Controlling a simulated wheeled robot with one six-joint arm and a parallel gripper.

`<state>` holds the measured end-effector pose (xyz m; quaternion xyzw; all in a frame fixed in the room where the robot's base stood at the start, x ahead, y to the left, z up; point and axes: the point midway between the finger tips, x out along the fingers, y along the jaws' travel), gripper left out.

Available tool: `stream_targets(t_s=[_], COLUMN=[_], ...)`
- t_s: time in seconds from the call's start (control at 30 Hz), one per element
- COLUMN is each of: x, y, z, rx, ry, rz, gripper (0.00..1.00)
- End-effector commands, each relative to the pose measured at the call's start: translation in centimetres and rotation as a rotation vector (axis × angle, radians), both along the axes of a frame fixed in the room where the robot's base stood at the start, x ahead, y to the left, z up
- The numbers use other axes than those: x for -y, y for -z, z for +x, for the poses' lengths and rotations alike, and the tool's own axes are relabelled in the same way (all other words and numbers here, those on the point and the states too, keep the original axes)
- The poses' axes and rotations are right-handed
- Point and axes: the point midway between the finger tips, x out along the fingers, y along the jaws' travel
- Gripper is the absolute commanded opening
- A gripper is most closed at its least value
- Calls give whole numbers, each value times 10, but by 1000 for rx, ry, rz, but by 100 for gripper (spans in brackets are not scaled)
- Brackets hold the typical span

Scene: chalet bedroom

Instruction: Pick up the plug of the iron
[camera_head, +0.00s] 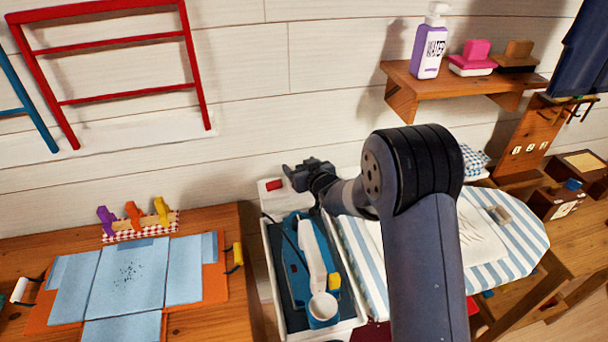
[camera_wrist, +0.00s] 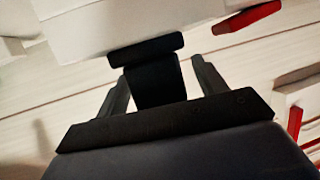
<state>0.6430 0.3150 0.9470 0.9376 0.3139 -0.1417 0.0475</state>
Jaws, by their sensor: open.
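The iron (camera_head: 296,268) has a blue body and a white top part and lies in a tray (camera_head: 275,318) with pale edges, left of the ironing board. A thin dark cord loops at its upper left. My gripper (camera_head: 301,174) is by the wall, above the tray's far end. In the wrist view its grey fingers (camera_wrist: 163,86) are apart. A black T-shaped piece (camera_wrist: 158,86) stands between them against a white box; it looks like the plug, but I cannot be sure. No contact with the fingers is clear. I cannot make out the plug in the head view.
A white box with a red switch (camera_head: 273,185) is beside my gripper on the left. The striped ironing board (camera_head: 515,252) is to the right. A wooden shelf (camera_head: 402,88) holds a purple bottle (camera_head: 429,50). A wooden desk (camera_head: 212,318) with blue cloth is left.

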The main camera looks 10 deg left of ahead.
Motion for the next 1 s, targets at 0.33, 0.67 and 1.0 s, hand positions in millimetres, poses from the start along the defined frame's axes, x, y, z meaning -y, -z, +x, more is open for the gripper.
stream_targets(t_s=[0.33, 0.67, 1.0], x=[0, 0, 0], y=[0, 0, -5], z=[0, 0, 0], rx=[0, 0, 2], ry=[0, 0, 0], rz=[0, 0, 0], gripper=[51, 24, 16])
